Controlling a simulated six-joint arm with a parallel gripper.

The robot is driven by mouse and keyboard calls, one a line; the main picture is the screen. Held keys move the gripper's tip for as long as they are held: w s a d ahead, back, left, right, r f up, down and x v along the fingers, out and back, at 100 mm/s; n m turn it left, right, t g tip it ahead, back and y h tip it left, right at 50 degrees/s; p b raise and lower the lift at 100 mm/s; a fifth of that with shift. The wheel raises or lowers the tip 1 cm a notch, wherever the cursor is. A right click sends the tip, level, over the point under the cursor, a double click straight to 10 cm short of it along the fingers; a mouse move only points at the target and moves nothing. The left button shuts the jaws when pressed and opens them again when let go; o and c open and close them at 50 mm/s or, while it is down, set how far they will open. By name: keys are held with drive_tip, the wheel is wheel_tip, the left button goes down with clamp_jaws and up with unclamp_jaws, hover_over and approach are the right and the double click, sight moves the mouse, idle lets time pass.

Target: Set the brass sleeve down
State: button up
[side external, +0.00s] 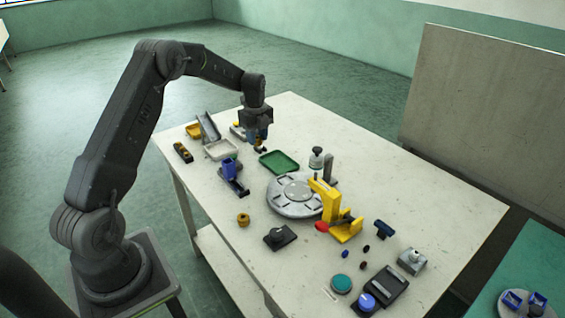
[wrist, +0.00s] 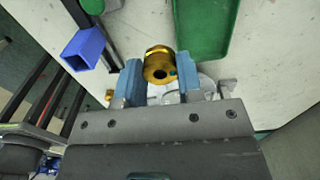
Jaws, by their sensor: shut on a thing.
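The brass sleeve (wrist: 160,66) is a short golden cylinder with a hole in its end, held between the blue fingers of my gripper (wrist: 160,82) in the wrist view. In the side view my gripper (side external: 257,136) points down over the far part of the table, behind the green tray. The sleeve (side external: 261,149) shows small below the fingers there. I cannot tell whether its underside touches the table.
The green tray (side external: 279,173) lies close by, with a pale tray (side external: 221,150) to the left. A blue square tube (side external: 229,168) stands on a dark fixture. A grey turntable (side external: 294,209) and yellow bracket (side external: 346,230) are nearer the camera.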

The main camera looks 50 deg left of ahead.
hover_over(284, 168)
wheel_tip(284, 168, down, 5)
drive_tip(key=shift+d+f, duration=0.1)
drive_tip(key=shift+f, duration=1.95)
drive_tip(key=shift+f, duration=0.2)
drive_tip(key=o, duration=0.8)
